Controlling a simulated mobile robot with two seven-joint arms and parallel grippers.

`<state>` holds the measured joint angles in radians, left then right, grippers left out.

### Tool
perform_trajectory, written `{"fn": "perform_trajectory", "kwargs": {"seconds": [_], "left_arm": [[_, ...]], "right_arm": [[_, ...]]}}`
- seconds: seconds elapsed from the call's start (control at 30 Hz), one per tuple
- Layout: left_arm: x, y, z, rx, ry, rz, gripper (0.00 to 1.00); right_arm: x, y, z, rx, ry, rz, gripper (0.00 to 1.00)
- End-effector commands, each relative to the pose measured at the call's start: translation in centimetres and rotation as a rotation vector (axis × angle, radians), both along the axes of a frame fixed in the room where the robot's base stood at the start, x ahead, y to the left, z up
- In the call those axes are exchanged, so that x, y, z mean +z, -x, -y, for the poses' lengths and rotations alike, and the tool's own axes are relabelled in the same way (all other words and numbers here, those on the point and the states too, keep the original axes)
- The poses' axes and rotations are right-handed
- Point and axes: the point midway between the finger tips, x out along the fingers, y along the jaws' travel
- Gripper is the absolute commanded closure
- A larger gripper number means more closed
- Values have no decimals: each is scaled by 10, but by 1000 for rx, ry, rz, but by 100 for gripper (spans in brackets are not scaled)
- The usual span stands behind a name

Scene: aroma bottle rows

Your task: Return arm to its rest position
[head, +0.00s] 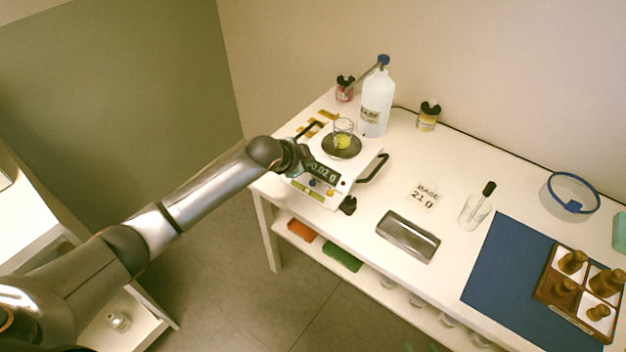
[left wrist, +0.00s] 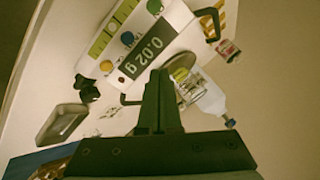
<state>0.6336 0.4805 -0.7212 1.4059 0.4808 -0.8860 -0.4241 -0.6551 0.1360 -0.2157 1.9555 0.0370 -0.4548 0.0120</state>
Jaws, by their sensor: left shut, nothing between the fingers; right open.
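My left arm comes in from the left in the head view. Its gripper (head: 303,160) is at the near left side of the white scale (head: 338,187), partly over it; I cannot tell whether it touches. In the left wrist view the two dark fingers (left wrist: 160,98) are together and hold nothing. The scale display (left wrist: 147,50) reads 0.02 g. A glass beaker (head: 343,136) with yellow-green content stands on the scale's round dark pan (head: 331,150). My right gripper is not in view.
A white bottle with a blue cap (head: 376,105) stands behind the scale. A red-labelled jar (head: 345,91) and an amber jar (head: 428,118) are near the back edge. A metal tray (head: 408,238), a glass with a dark-topped stick (head: 475,212) and a blue mat (head: 510,270) lie to the right.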

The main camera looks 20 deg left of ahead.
Motion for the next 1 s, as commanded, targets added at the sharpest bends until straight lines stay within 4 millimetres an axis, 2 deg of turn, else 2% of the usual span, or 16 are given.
{"fn": "perform_trajectory", "kwargs": {"seconds": [0.23, 0.37, 0.47, 0.6, 0.67, 0.8, 1.0], "left_arm": [[0, 1, 1, 0, 1, -1, 100], [-12, 18, 13, -3, 24, -30, 100], [-28, 51, 33, 7, 69, -82, 100], [-47, 115, 56, 62, 150, -177, 100], [-52, 141, 60, 102, 182, -216, 100], [-58, 203, 56, 226, 246, -306, 100], [-56, 279, 28, 439, 292, -411, 100]], "right_arm": [[0, 0, 0, 0, 0, 0, 50], [0, 0, 0, 0, 0, 0, 50], [0, 0, 0, 0, 0, -1, 50], [0, 0, 0, 0, 0, -1, 50], [0, 0, 0, 0, 0, -1, 50], [0, 0, 0, 0, 0, -1, 50], [0, 0, 0, 0, 0, -1, 50]]}}
